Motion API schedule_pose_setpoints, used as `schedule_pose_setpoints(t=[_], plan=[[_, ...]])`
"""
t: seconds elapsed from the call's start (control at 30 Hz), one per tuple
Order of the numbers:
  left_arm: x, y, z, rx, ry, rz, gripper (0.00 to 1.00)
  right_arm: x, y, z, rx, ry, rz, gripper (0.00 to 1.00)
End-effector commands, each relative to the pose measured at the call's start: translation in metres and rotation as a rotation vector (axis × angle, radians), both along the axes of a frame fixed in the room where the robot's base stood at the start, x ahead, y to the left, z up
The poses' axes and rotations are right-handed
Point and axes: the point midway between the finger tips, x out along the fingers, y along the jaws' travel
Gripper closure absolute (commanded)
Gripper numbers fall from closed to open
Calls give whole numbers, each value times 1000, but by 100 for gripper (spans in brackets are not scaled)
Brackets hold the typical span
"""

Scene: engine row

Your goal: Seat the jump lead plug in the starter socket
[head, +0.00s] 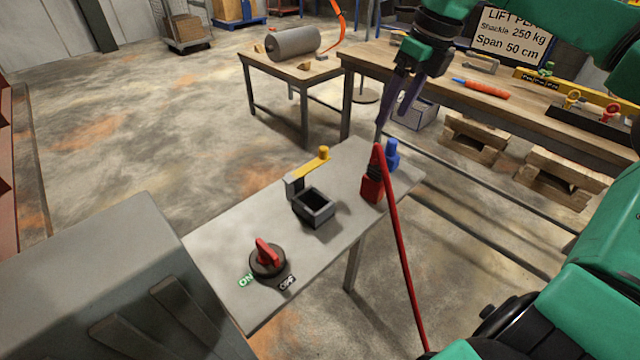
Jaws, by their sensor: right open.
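The red jump lead plug (371,189) stands on the right part of the grey bench top (225,225). Its red cable (400,250) rises from the plug's top and runs down over the bench edge toward the bottom. The starter socket looks to be the dark square box (316,217) with an open top, left of the plug and apart from it; its cavity looks empty. My right gripper (392,118) is open and empty, above and behind the plug, fingers pointing down. My left gripper is not in view.
A yellow lever (309,164) with a knob stands just behind the socket. A blue peg-like part (392,153) is behind the plug. A red rotary switch (268,256) with ON and OFF labels is at the front. A wooden workbench (440,85) stands behind.

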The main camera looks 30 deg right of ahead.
Motion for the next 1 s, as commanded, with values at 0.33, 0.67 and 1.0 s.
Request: schedule_pose_setpoints(t=[0.33,0.67,1.0], plan=[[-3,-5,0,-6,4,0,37,-4,7,-51,-92,58,43,30],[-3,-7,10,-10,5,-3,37,4,10,-104,-89,57,40,30],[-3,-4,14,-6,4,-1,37,11,11,-138,-92,51,39,30]])
